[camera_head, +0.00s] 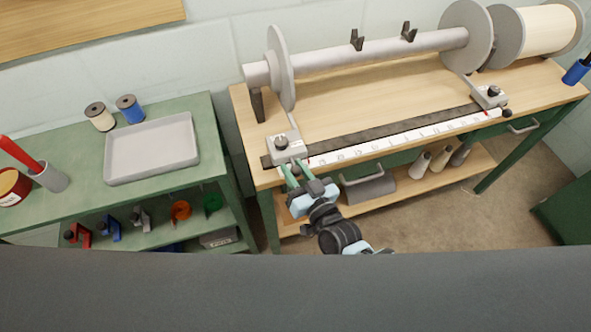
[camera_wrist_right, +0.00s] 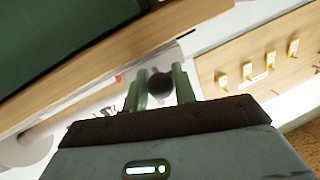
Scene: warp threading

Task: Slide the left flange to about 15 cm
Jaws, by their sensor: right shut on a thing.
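The left flange (camera_head: 282,68) is a grey disc standing upright around the left part of the grey beam tube (camera_head: 370,52). Below it, a light grey slider block (camera_head: 287,146) with a black knob on top sits at the left end of the dark rail (camera_head: 390,133) and the white scale (camera_head: 400,139). My right gripper (camera_head: 293,174) reaches the front of this block from below. In the right wrist view its green fingers are shut on a round black knob (camera_wrist_right: 161,84). The head view hides this knob. The scale figures are too small to read. My left gripper is not in view.
The right flange (camera_head: 466,36) and its slider block (camera_head: 489,97) stand at the far right of the rail. A drawer handle (camera_head: 368,174) sticks out near my right gripper. A green table with a grey tray (camera_head: 152,148) stands at left. The rail between the blocks is clear.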

